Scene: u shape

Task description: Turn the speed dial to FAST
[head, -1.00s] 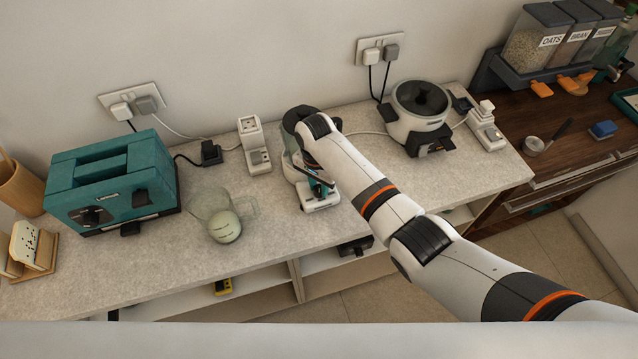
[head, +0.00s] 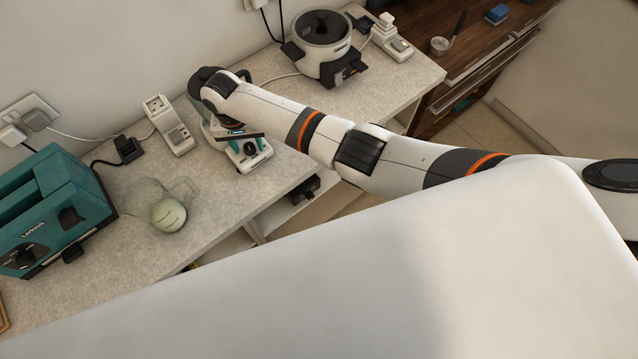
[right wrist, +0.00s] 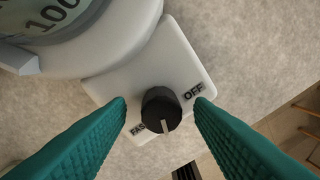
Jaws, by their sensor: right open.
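The speed dial (right wrist: 161,108) is a round black knob with a pale pointer mark, on the white base (right wrist: 185,55) of a countertop appliance. In the right wrist view the mark points down the picture, between the "FAST" label (right wrist: 138,129) at lower left and the "OFF" label (right wrist: 193,91) at upper right. My right gripper (right wrist: 161,103) is open, its teal fingers on either side of the dial with a visible gap at each side. In the head view the dial (head: 250,148) shows on the base front, and my arm hides much of the appliance. My left gripper is out of view.
A clear jug (head: 168,208) and a teal toaster (head: 50,212) stand left on the grey counter (head: 115,262). A white socket unit (head: 170,125) stands near the appliance. A white cooker (head: 322,45) is at the back right.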

